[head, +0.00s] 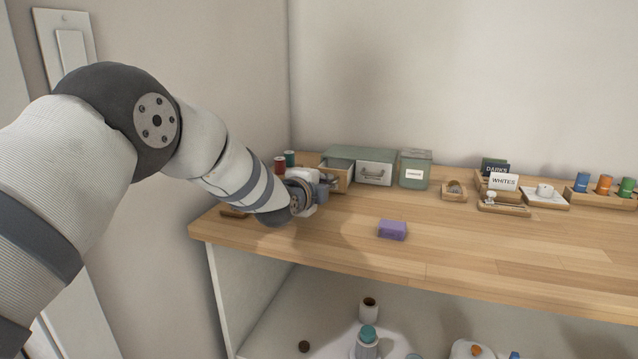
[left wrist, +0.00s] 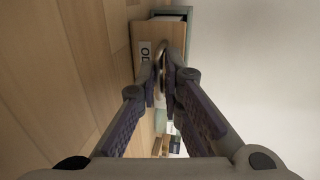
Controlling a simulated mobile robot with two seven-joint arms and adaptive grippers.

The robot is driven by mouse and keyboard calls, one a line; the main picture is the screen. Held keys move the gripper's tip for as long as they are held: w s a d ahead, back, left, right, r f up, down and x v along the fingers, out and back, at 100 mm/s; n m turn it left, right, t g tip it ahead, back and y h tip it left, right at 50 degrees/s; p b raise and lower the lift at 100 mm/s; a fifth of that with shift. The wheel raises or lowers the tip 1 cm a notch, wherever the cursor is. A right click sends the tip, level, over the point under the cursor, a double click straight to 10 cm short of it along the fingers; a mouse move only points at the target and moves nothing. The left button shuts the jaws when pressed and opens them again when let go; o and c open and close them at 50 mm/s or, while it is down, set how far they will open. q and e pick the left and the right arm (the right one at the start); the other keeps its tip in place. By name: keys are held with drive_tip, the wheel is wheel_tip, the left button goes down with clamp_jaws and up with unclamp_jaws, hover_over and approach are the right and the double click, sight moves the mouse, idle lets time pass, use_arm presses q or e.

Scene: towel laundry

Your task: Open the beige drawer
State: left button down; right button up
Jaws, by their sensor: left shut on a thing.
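The beige drawer (head: 345,175) is the left one in a low grey-green unit (head: 352,153) at the back of the wooden counter. It stands partly pulled out, its open top and inner space showing. In the left wrist view its front (left wrist: 145,32) carries a partly hidden label and a metal handle (left wrist: 160,50). My left gripper (left wrist: 163,75) is shut on that handle, with the fingers covering part of it. In the head view the left gripper (head: 329,182) is small and sits in front of the drawer. My right gripper is not in view.
A closed drawer (head: 375,173) with a grey handle is to the right, then a green labelled canister (head: 414,170). Red (head: 280,165) and green spools stand behind my left wrist.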

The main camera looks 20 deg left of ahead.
use_arm(q)
drive_tip(key=shift+w+f, duration=0.15)
drive_tip(key=shift+f, duration=0.05)
drive_tip(key=c, duration=1.8)
unclamp_jaws()
drive_tip(key=shift+r, duration=0.15)
drive_tip(key=v, duration=1.2)
drive_tip(key=shift+d, duration=0.1)
